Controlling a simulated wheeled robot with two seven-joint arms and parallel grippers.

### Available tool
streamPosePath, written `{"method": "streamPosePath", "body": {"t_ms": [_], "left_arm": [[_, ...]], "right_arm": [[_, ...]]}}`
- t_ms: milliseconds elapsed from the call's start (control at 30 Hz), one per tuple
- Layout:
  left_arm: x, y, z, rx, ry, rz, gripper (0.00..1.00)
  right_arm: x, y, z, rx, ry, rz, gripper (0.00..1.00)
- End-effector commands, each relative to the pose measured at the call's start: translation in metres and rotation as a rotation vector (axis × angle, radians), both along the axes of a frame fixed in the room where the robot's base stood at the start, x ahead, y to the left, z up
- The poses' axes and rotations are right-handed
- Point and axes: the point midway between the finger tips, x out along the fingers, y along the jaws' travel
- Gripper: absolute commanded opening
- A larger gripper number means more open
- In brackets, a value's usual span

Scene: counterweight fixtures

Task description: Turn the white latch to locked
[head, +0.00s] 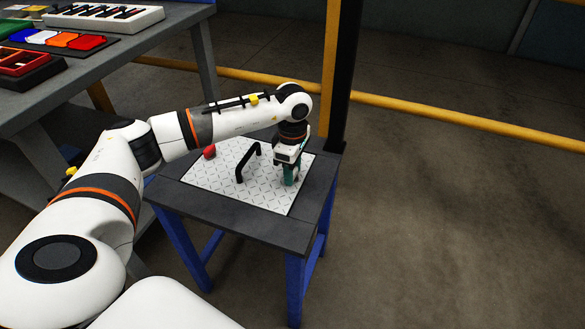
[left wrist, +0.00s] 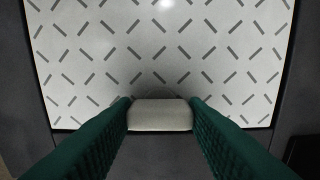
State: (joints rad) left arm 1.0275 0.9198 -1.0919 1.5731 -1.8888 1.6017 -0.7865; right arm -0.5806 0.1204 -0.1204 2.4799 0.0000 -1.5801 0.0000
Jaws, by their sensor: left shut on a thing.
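The white latch (left wrist: 160,114) shows in the left wrist view as a short pale block at the edge of the patterned metal plate (left wrist: 160,60). My left gripper (left wrist: 160,122) has its two green fingers closed on the latch, one on each side. In the head view my left gripper (head: 290,178) points down at the right part of the plate (head: 215,178), and the latch cannot be made out there. How far the latch is turned cannot be told. My right gripper is in neither view.
A black handle (head: 246,164) stands on the plate, and a red knob (head: 209,152) sits at its far left. The dark table (head: 240,215) has blue legs. A yellow post (head: 331,70) and rail stand behind. A grey bench (head: 150,45) with trays is at the upper left.

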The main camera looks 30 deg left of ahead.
Motion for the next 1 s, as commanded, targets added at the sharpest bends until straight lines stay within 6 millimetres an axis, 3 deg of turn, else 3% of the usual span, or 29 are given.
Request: {"method": "streamPosePath", "body": {"t_ms": [333,367,467,767,1000], "left_arm": [[0.001,0.0,0.001,0.0,-0.003,-0.003,0.17],[0.001,0.0,0.001,0.0,-0.003,-0.003,0.45],[0.001,0.0,0.001,-0.001,-0.002,-0.003,0.61],[0.0,0.0,0.002,0.0,-0.002,-0.002,0.62],[0.001,0.0,0.034,-0.001,-0.005,-0.002,0.62]], "right_arm": [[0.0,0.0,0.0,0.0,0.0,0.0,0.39],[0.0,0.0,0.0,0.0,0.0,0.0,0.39],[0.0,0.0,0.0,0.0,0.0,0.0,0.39],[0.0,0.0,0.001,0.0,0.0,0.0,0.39],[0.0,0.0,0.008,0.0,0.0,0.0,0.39]]}}
